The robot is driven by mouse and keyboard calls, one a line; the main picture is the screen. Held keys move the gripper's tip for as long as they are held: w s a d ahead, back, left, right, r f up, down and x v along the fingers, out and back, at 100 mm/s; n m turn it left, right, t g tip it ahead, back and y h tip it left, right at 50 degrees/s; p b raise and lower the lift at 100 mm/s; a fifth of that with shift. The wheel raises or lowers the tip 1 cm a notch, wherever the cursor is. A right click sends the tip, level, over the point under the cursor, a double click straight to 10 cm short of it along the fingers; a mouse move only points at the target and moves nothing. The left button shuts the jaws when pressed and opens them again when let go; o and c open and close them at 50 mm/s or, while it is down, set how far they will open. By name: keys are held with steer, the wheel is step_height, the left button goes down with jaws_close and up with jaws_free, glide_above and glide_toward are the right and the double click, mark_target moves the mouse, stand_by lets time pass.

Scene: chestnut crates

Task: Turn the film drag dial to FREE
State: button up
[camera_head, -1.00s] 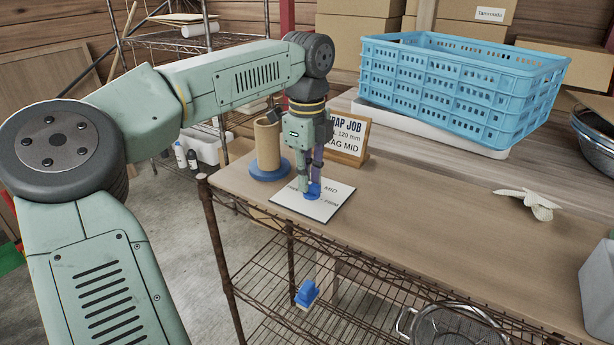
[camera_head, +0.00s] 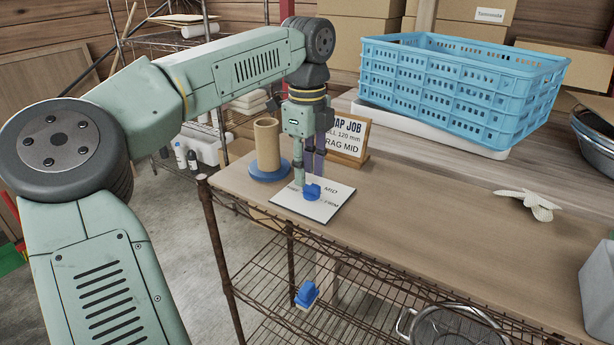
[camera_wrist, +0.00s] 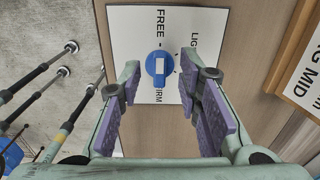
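The film drag dial is a blue knob (camera_head: 312,191) on a white plate (camera_head: 328,207) at the table's front left. In the wrist view the knob (camera_wrist: 158,68) shows a white bar lying along the line between FREE above and FIRM below. LIGHT is printed to the right; MID is legible in the head view. My gripper (camera_head: 308,180) is open and empty, just above and behind the dial. In the wrist view its purple-padded fingers (camera_wrist: 160,90) are spread to either side, apart from the knob.
A cardboard roll on a blue base (camera_head: 268,150) stands left of the plate. A sign (camera_head: 347,138) reading DRAG MID stands close behind my gripper. A blue crate (camera_head: 460,80) stands at the back, and a pale glove (camera_head: 530,203) lies right. The table between is clear.

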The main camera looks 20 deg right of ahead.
mark_target(307, 183)
step_height(307, 183, up, 10)
steer(key=shift+f, duration=0.2)
stand_by(0.3)
